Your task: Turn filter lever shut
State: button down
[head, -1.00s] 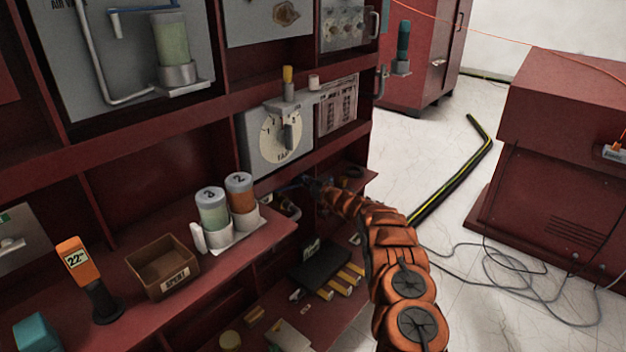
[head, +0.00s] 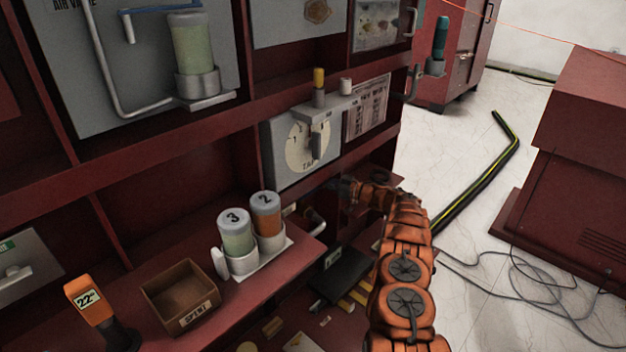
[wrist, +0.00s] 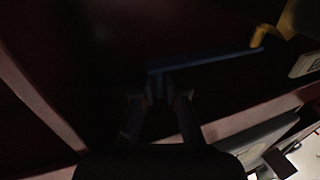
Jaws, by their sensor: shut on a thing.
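A blue lever (wrist: 205,62) crosses the middle of the dark wrist view, its long arm running to the right. My gripper (wrist: 158,94) is shut on the blue lever near its left end, with a finger on each side. In the head view my orange arm (head: 405,235) reaches into the recess under the dial panel. The fingers and the lever are too dark or hidden to make out there. The lever's pivot is not clear.
A dial box (head: 300,147) is above my arm. Jars 3 (head: 237,238) and 2 (head: 267,215) stand on the shelf at left, beside an open brown box (head: 180,295). A yellow part (wrist: 262,36) lies near the lever's right end. Open floor and cables are at right.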

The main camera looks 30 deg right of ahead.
jog(key=shift+a, duration=0.1)
jog(key=c, duration=1.2)
grip_release()
jog(key=v, duration=1.2)
